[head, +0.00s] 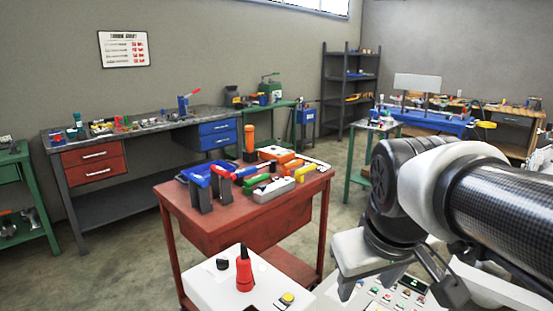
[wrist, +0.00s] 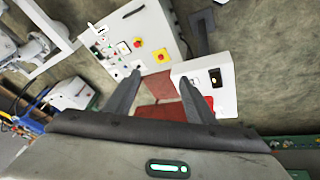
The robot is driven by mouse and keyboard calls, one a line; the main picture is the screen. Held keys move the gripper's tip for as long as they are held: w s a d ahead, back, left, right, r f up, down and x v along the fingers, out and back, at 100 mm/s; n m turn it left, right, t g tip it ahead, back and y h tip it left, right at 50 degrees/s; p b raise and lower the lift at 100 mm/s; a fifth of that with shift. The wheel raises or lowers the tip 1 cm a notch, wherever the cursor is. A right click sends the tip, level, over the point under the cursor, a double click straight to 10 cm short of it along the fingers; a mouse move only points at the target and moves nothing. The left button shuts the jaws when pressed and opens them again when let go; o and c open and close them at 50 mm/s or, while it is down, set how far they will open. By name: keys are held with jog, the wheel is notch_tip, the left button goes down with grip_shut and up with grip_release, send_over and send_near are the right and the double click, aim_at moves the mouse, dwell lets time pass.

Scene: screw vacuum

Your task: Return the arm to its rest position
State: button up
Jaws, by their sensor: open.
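My arm comes in from the right side of the head view, bent, with its dark wrist joint leading down to my gripper (head: 395,288). The gripper hangs in front of a pale control panel (head: 405,294) with several coloured buttons. In the wrist view my gripper (wrist: 160,82) shows two dark fingers spread apart with nothing between them. Beyond the fingers are a white button panel (wrist: 140,40), a smaller white box (wrist: 222,72) and a red surface (wrist: 160,90). The distance from the fingertips to these surfaces is hard to judge.
A red cart (head: 232,222) with several tools stands left of my arm. A grey workbench (head: 85,146) stands by the wall. Open floor (head: 125,240) lies left of the cart.

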jog(key=s+f+m, duration=0.2)
jog(key=s, duration=0.3)
notch_tip(320, 180, up, 25)
jog(key=p, duration=2.4)
jog(key=shift+t+y+p, duration=0.35)
jog(key=shift+t+y, duration=0.05)
jog(key=shift+a, duration=0.1)
